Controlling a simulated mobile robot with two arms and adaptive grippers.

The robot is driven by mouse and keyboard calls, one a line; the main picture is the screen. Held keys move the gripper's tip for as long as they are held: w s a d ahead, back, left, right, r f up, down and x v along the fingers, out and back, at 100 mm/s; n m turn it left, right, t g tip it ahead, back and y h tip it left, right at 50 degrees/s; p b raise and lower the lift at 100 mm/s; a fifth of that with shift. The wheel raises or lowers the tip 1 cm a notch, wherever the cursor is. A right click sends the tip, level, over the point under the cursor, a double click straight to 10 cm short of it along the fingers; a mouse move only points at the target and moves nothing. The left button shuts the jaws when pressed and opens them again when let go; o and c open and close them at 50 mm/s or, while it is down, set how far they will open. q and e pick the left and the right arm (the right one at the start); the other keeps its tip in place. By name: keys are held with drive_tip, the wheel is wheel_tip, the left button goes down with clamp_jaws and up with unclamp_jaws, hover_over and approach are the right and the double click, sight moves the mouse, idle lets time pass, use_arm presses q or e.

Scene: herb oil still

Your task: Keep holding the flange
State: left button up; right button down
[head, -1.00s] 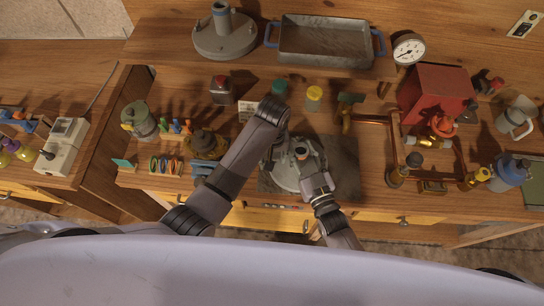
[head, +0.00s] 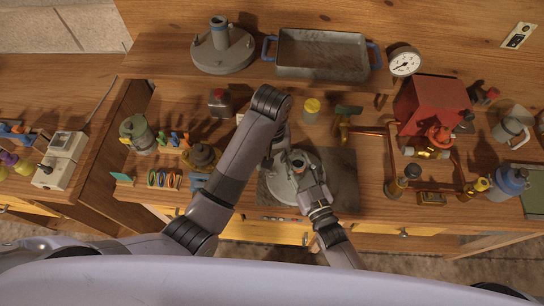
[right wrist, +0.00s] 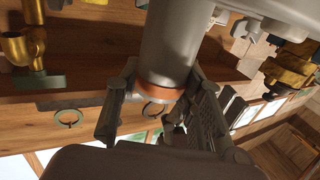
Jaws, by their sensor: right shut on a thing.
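The flange (head: 280,190) is a grey round plate with an upright tube on a dark mat (head: 345,185). Its tube top (head: 298,160) shows dark with an orange tint. My right gripper (head: 307,176) is at the tube from the right side. In the right wrist view, the right gripper (right wrist: 156,100) is shut on the grey tube (right wrist: 170,45), near an orange-brown ring at its end. My left gripper (head: 268,158) is at the plate's left edge, partly hidden by its own arm; I cannot tell its jaws or whether it touches.
A similar grey flanged part (head: 222,50) and a metal tray (head: 322,52) stand on the back shelf, beside a gauge (head: 404,61). A red box (head: 432,105) with copper pipes is at right. Bottles, clips and a yellow-lidded jar (head: 311,110) surround the mat.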

drive_tip(key=c, duration=1.4)
unclamp_jaws()
drive_tip(key=shift+s+f, duration=0.1)
drive_tip(key=shift+f, duration=0.15)
drive_tip(key=o, duration=0.4)
drive_tip(key=shift+r, duration=0.2)
